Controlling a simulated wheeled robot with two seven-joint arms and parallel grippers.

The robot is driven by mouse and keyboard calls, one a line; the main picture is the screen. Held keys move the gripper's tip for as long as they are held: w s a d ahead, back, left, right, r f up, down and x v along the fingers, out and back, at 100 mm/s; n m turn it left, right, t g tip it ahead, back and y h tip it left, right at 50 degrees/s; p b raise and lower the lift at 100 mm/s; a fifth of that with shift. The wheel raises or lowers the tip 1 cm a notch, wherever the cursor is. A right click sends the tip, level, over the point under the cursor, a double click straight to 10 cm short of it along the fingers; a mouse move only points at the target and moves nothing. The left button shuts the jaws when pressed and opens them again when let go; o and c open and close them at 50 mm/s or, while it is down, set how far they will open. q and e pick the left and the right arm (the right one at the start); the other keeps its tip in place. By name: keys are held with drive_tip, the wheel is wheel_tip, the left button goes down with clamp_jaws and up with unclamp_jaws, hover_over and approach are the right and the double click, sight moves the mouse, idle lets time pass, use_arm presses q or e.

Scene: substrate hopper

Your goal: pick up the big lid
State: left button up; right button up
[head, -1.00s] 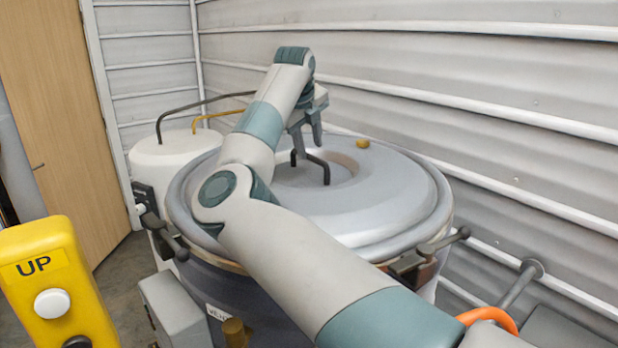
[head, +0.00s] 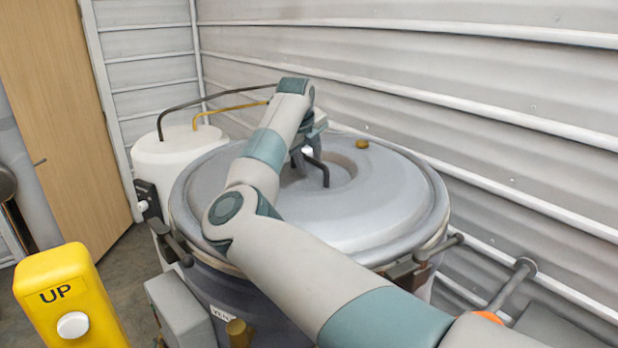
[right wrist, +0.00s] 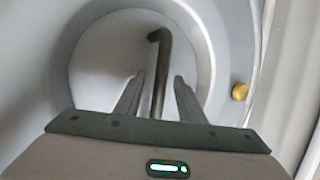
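The big lid (head: 385,205) is a wide, round grey disc lying flat on top of a large vessel. A dark bar handle (head: 322,172) stands in the round recess at its centre. My right gripper (head: 304,155) is at the handle, partly hidden behind my right arm. In the right wrist view its two fingers (right wrist: 159,76) are apart, with the dark handle (right wrist: 160,60) running between them. A gap shows on each side of the handle. My left gripper is not in view.
A yellow knob (head: 362,144) sits on the lid near the wall side. Dark clamps (head: 408,270) stand at the vessel's rim. A white tank (head: 175,160) stands behind left, a yellow UP button box (head: 68,295) at front left. The corrugated wall (head: 450,110) is close on the right.

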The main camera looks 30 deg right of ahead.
idle(0.3)
clamp_jaws()
idle(1.2)
drive_tip(key=shift+r, duration=0.25)
drive_tip(key=shift+w+f, duration=0.1)
